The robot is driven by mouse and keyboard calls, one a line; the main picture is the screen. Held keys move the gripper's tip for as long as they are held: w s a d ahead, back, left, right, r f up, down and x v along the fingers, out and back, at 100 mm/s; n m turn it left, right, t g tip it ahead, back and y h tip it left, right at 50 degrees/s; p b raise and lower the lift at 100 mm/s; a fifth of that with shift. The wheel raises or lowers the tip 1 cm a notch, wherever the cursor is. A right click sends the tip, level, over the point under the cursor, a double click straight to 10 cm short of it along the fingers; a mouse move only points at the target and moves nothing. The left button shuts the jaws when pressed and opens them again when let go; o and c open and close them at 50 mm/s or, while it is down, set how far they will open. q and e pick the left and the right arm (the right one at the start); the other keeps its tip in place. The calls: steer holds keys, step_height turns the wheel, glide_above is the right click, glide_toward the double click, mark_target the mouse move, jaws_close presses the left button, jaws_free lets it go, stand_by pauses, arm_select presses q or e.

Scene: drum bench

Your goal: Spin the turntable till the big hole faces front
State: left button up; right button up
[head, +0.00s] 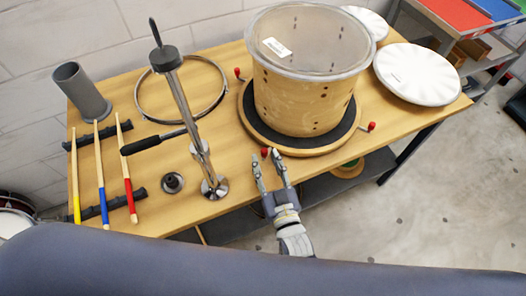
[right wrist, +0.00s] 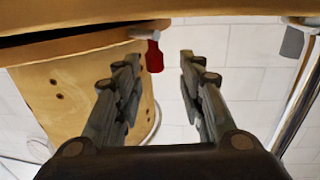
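The round wooden turntable (head: 250,129) with a dark top sits on the bench and bears a pale wooden drum shell (head: 300,108). Several small dark holes show in the shell's near side; I cannot make out a big hole. Red-tipped handles stick out of the turntable's rim: one at the back left (head: 238,72), one at the right (head: 370,126), one at the front (head: 265,152). My right gripper (head: 265,157) is open at the front handle. In the right wrist view, the red knob (right wrist: 154,55) appears between the fingers, with no clear contact. My left gripper is out of view.
A chrome stand (head: 185,115) with a black-gripped side arm rises left of the turntable. White drumheads (head: 417,75) lie at the right. The bench's front edge (head: 345,151) is near my right gripper.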

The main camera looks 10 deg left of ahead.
steer(key=v, duration=0.7)
steer(key=shift+s, duration=0.4)
